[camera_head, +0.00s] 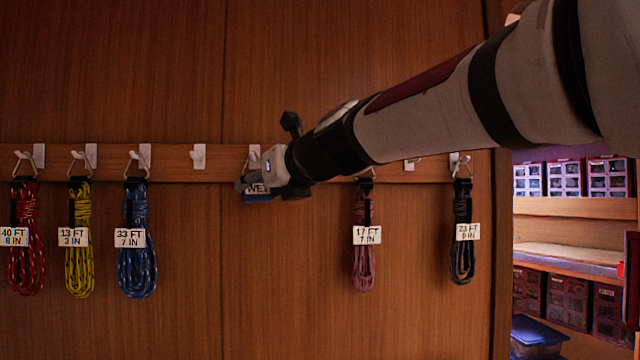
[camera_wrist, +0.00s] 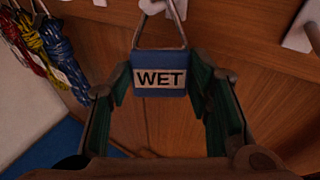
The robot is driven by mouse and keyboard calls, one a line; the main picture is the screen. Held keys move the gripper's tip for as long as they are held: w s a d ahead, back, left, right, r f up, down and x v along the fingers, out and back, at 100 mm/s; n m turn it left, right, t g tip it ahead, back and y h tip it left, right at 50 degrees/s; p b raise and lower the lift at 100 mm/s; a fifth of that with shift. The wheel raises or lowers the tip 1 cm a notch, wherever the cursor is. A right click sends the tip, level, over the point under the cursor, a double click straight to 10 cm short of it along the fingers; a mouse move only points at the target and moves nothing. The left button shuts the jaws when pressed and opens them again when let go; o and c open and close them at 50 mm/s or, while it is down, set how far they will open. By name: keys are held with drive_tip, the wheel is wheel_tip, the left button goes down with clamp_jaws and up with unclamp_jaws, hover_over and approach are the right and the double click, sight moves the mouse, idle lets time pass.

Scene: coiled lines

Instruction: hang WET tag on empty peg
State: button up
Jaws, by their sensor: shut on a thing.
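The WET tag (camera_wrist: 160,62) is a small blue plate with a white WET label and a wire loop on top. My gripper (camera_wrist: 160,85) is shut on it, with the green-padded fingers at its two sides. In the head view the tag (camera_head: 257,191) is partly hidden by my gripper (camera_head: 264,184), just below the rail. A white peg (camera_head: 254,154) is right behind the tag's loop; I cannot tell whether the loop is around it or in front of it. Another white peg (camera_head: 198,156), left of my gripper, is bare.
Red (camera_head: 27,255), yellow (camera_head: 79,265) and blue (camera_head: 137,255) coils hang at the left of the rail (camera_head: 175,170). Pink (camera_head: 364,270) and black (camera_head: 461,262) coils hang at the right. A peg (camera_head: 410,164) between these two holds no coil. Shelves (camera_head: 570,205) stand far right.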

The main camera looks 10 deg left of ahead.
idle(0.4)
drive_tip(key=o, duration=1.2)
drive_tip(key=shift+s, duration=0.1)
drive_tip(key=v, duration=1.2)
drive_tip(key=s+d+f+n+g+h+p, duration=0.1)
drive_tip(key=s+d+f+n+g+h, duration=0.2)
drive_tip(key=s+d+f+n, duration=0.9)
drive_tip(key=s+d+f+n+g+h+p, duration=0.1)
drive_tip(key=s+d+f+n+g+h, duration=0.2)
drive_tip(key=s+d+f+n+h, duration=0.5)
drive_tip(key=s+d+f+n, duration=0.2)
drive_tip(key=d+f+n, duration=0.1)
drive_tip(key=f, duration=0.3)
drive_tip(key=s+d+f+n, duration=0.3)
drive_tip(key=d+f+n, duration=0.1)
drive_tip(key=d+f, duration=0.2)
drive_tip(key=shift+s+f+g, duration=0.25)
drive_tip(key=shift+g, duration=0.15)
